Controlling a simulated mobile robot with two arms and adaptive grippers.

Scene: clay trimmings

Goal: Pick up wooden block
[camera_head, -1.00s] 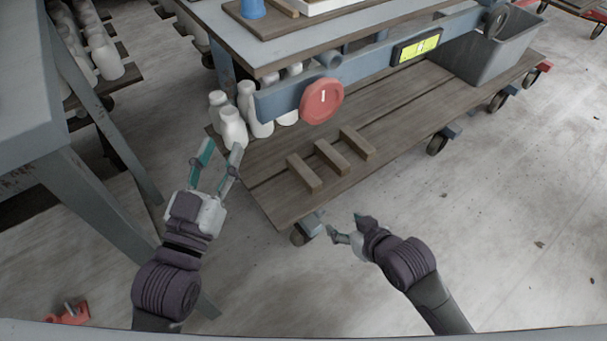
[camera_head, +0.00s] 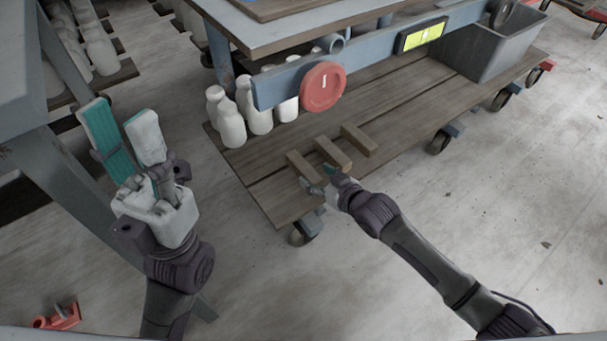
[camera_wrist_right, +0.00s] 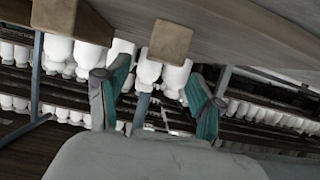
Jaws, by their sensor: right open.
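Three wooden blocks lie side by side on the lower shelf of the cart: a left one (camera_head: 303,166), a middle one (camera_head: 332,153) and a right one (camera_head: 359,140). My right gripper (camera_head: 325,182) is at the shelf's front edge, by the near ends of the left and middle blocks. In the right wrist view the open, empty right gripper (camera_wrist_right: 155,100) has its fingers apart, with one block end (camera_wrist_right: 170,40) above the gap and another block (camera_wrist_right: 72,18) at upper left. My left gripper (camera_head: 126,135) is open and empty, raised left of the cart.
The lower shelf (camera_head: 420,105) also carries white bottles (camera_head: 232,125) at the left and a grey bin (camera_head: 495,50) at the right. A blue beam with a red round button (camera_head: 322,87) runs above it. A grey table (camera_head: 25,95) stands at left.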

